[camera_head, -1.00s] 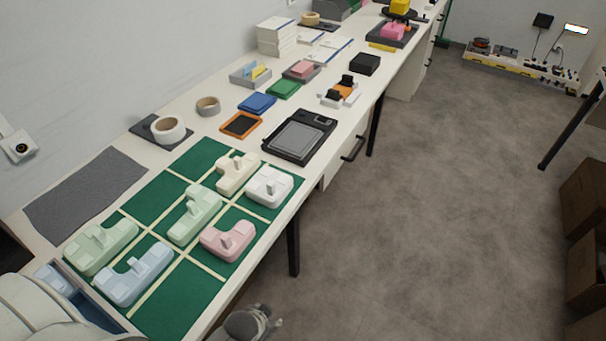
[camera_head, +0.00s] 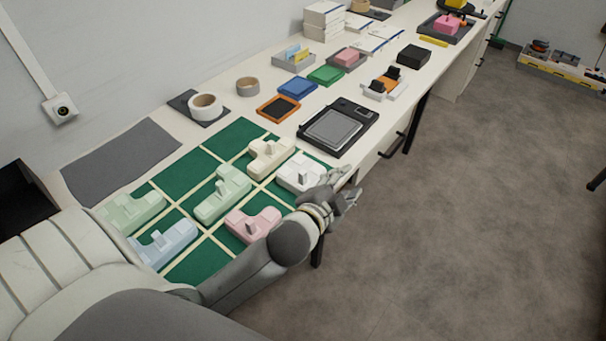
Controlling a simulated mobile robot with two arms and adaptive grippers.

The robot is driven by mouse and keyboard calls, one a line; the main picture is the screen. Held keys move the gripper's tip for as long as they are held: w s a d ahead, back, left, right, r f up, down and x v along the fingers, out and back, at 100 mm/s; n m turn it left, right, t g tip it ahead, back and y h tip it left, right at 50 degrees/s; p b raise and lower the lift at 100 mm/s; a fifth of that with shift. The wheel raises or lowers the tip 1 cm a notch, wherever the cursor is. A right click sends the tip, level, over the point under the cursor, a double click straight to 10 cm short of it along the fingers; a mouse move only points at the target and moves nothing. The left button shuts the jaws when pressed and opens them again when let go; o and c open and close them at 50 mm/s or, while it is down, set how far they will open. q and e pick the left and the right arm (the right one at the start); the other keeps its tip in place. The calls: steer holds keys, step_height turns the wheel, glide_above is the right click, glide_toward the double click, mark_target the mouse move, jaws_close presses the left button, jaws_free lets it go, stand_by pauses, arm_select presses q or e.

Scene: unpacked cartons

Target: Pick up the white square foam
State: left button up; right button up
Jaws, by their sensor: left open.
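The white square foam (camera_head: 296,172) sits in the right-hand cell of the green grid mat (camera_head: 187,176), near the table's front edge. A small upright tab shows on its top. My left gripper (camera_head: 346,186) is open, just right of the white foam at the table edge, and overlaps its right side in the picture. I cannot tell whether they touch. My right gripper is not in view.
A cream foam (camera_head: 268,157), green foams (camera_head: 222,195), a pink foam (camera_head: 253,225) and a blue foam (camera_head: 168,245) lie on the mat around it. A black scale-like device (camera_head: 338,128) lies beyond. Open floor is to the right.

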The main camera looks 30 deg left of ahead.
arm_select(q)
steer(key=w+d+r+m+t+h, duration=0.25)
steer(key=d+r+m+h, duration=0.25)
steer(key=r+m, duration=0.3)
steer(key=w+d+r+m+t+h, duration=0.2)
steer(key=w+d+r+m+h, duration=0.1)
steer(key=d+r+m+h, duration=0.35)
steer(key=s+d+r+m+g+h, duration=0.25)
steer(key=d+m+g+h, duration=0.3)
steer(key=m, duration=0.65)
steer(key=m+g+y, duration=1.3)
steer(key=m+y, duration=0.3)
steer(key=m, duration=0.3)
glide_toward(303, 172)
steer(key=shift+w, duration=0.5)
steer(key=shift+a+f, duration=0.2)
steer(key=shift+f, duration=0.05)
step_height(303, 172, down, 5)
steer(key=shift+d+r+p, duration=0.1)
steer(key=shift+r+p, duration=0.1)
steer(key=shift+p, duration=0.1)
steer(key=shift+s+d+f+p, duration=0.1)
steer(key=shift+s+f+p, duration=0.1)
steer(key=shift+f+p, duration=0.3)
step_height(303, 172, down, 4)
steer(key=shift+s+d+r+p, duration=0.15)
steer(key=shift+r+p, duration=0.05)
steer(key=shift+p, duration=0.25)
steer(key=shift+f, duration=0.45)
jaws_close()
